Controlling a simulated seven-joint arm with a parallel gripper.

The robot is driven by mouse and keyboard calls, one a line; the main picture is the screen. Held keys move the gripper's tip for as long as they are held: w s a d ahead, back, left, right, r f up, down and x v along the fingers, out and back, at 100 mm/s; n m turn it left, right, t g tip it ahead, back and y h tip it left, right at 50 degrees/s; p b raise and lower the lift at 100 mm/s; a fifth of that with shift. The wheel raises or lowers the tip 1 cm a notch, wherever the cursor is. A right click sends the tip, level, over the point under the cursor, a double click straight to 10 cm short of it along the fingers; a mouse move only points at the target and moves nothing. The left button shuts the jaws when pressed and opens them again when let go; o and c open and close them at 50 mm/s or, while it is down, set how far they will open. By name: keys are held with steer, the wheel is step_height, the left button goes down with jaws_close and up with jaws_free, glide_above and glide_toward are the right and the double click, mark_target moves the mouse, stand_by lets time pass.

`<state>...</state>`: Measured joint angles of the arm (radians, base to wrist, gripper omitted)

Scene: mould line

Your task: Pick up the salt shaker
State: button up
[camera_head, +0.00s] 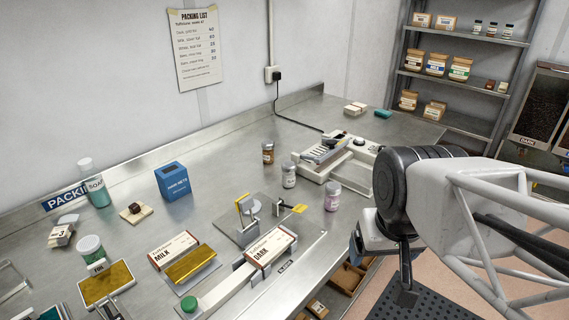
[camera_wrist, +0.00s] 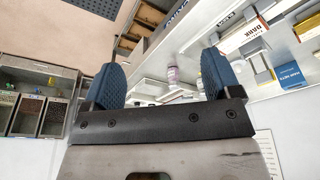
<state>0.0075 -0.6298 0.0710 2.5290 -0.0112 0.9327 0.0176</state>
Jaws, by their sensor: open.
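Three small shakers stand upright on the steel counter in the head view. The middle one, whitish with a grey lid (camera_head: 289,175), looks most like the salt shaker, but its label is too small to read. A brown-filled shaker (camera_head: 268,152) stands behind it and a pink one (camera_head: 332,197) in front to its right. My gripper (camera_head: 358,243) is off the counter's right front edge, apart from all three. In the wrist view my gripper (camera_wrist: 160,78) is open and empty, with blue pads. A pinkish shaker (camera_wrist: 172,75) shows far beyond, between the pads.
A metal stand (camera_head: 240,222) and a DARK box (camera_head: 270,248) lie left of the pink shaker. A blue box (camera_head: 172,181) stands farther left. Counter around the whitish shaker is mostly clear.

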steer(key=w+a+f+t, duration=0.1)
steer(key=w+t, duration=0.3)
steer(key=w, duration=1.4)
steer(key=n+t+y, duration=0.2)
steer(key=t, duration=0.4)
glide_above(291, 167)
steer(key=s+d, duration=0.3)
step_height(291, 167, down, 9)
steer(key=f, duration=0.1)
steer(key=a+f, duration=0.2)
steer(key=shift+w+a+f+t+y, duration=0.1)
steer(key=shift+w+t+y, duration=0.2)
steer(key=shift+y, duration=0.1)
steer(key=shift+s+a+f+n, duration=0.2)
steer(key=shift+s+f+n, duration=0.05)
steer(key=shift+f+n, duration=0.05)
steer(key=shift+w, duration=0.1)
steer(key=shift+x, duration=2.4)
steer(key=shift+f, duration=0.1)
